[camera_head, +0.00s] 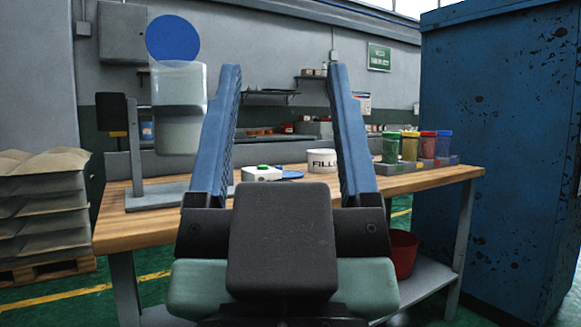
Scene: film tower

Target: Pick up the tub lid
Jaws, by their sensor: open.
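My gripper (284,68) is open and empty, its two blue fingers pointing up in the picture, with the workbench seen between and beyond them.
The wooden workbench (425,181) carries a grey stand (138,165) with clear containers at left and a rack of several coloured jars (410,146) at right. A blue cabinet (500,150) stands at right. Stacked sacks (42,215) stand at left; a red bucket (403,255) is below.

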